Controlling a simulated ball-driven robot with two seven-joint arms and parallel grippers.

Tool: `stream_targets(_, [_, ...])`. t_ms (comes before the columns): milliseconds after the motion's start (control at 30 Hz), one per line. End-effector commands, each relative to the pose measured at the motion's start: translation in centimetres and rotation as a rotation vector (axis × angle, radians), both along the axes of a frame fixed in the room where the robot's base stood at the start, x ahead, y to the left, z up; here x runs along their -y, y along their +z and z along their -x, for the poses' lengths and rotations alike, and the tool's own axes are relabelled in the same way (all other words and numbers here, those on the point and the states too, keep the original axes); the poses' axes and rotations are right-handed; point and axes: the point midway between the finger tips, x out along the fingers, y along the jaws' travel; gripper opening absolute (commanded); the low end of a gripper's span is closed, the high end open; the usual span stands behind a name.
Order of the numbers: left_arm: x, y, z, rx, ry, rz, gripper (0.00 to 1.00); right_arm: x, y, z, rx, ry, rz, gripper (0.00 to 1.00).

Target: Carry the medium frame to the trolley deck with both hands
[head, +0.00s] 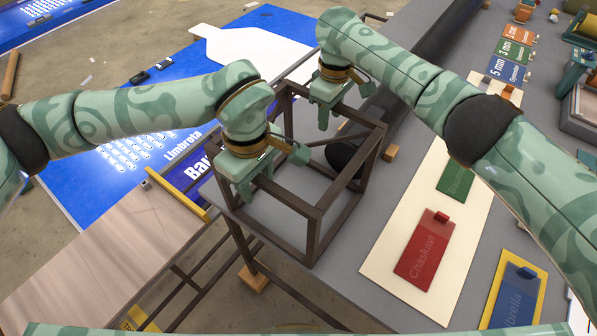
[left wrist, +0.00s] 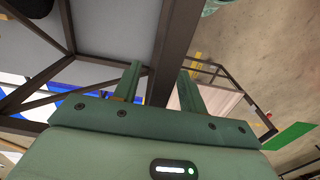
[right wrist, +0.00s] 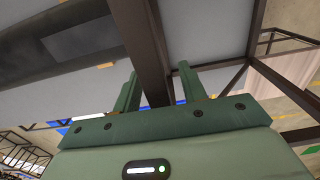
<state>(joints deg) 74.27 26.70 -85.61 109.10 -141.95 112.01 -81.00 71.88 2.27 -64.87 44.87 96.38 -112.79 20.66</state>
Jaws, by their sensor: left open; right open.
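The medium frame (head: 314,236), an open box of dark brown bars, stands upright on the grey table. My left gripper (head: 254,180) is at its near left top bar. In the left wrist view, a frame bar (left wrist: 172,48) runs between the open fingers (left wrist: 160,82). My right gripper (head: 328,106) is at the far top side. In the right wrist view, a bar (right wrist: 150,62) lies between its open fingers (right wrist: 160,85). Neither gripper is closed on the frame. What looks like the trolley deck (head: 125,240), a pale brown surface with yellow edging, is left of the table.
A cream board (head: 440,215) with coloured label plates lies right of the frame. A dark roll or cylinder (head: 345,158) lies behind and partly inside the frame's outline. A blue printed panel (head: 110,165) and a white sheet (head: 250,48) lie beyond the table at left.

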Motion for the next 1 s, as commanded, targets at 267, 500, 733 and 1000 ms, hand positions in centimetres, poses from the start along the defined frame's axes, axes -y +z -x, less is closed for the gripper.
stream_targets(267, [0.0,0.03,0.0,0.0,0.0,0.0,0.0,0.0,0.03,0.0,0.0,0.0,0.0,0.0])
stream_targets(500, [-0.01,0.04,0.01,0.0,0.0,0.0,0.0,0.02,0.05,-0.01,0.001,0.0,0.001,0.0])
stream_targets(733, [-0.01,0.05,0.01,0.0,0.0,0.0,0.0,0.04,0.07,-0.02,0.0,-0.001,0.001,0.0])
stream_targets(1000, [-0.01,0.06,0.01,-0.001,0.0,-0.001,0.0,0.06,0.08,-0.03,0.0,-0.001,0.001,0.0])
